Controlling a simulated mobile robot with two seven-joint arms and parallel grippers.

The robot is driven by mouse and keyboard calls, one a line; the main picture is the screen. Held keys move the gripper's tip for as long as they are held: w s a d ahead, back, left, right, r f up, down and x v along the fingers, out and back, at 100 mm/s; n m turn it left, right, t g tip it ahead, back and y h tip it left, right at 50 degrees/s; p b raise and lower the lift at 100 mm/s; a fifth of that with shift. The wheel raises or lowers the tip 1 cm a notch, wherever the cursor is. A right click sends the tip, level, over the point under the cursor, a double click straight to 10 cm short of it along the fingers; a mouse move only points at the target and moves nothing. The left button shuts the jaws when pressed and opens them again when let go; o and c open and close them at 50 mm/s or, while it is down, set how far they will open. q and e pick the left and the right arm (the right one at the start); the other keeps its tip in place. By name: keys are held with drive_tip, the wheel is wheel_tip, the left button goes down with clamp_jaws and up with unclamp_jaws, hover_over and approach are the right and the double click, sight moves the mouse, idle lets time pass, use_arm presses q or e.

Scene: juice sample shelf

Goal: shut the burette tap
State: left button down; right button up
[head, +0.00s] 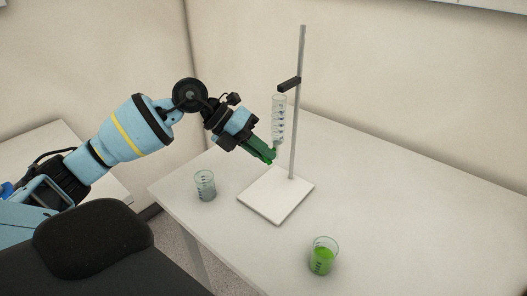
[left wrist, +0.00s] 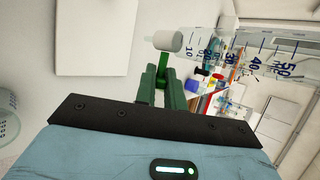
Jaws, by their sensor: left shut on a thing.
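The burette (head: 279,118) is a clear graduated tube held upright on a stand; its marks show large in the left wrist view (left wrist: 245,57). At its lower end is a white tap body (left wrist: 165,41) with a green tap handle (left wrist: 163,64). My left gripper (head: 268,158) reaches in from the left at the tap. In the left wrist view its green fingers (left wrist: 160,88) are shut on the tap handle, one on each side. The fingers hide part of the handle in the head view. My right gripper is in neither view.
The stand has a white base plate (head: 265,205), a grey rod (head: 298,100) and a black clamp (head: 289,84). A clear beaker (head: 205,186) stands left of the base. A beaker with green liquid (head: 322,259) stands in front. The table's right side is clear.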

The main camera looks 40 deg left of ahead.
use_arm(q)
drive_tip(key=h, duration=0.1)
drive_tip(key=n+h+b, duration=0.1)
drive_tip(key=h, duration=0.1)
drive_tip(key=shift+a+f, duration=0.2)
drive_tip(key=shift+f, duration=0.2)
drive_tip(key=n+h+b, duration=0.1)
drive_tip(key=h, duration=0.2)
drive_tip(key=shift+f+t+b, duration=0.15)
drive_tip(key=shift+t+b, duration=0.15)
drive_tip(key=shift+n+t+h+b, duration=0.3)
drive_tip(key=shift+h+b, duration=0.05)
drive_tip(key=shift+h, duration=0.65)
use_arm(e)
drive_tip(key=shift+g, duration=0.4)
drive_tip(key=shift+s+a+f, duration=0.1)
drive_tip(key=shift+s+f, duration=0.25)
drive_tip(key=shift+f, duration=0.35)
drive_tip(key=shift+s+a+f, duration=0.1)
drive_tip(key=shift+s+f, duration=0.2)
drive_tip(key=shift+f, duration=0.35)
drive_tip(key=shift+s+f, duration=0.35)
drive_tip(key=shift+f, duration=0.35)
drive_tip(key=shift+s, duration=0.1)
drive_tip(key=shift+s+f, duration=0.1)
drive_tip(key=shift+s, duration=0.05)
use_arm(q)
drive_tip(key=c, duration=1.5)
unclamp_jaws()
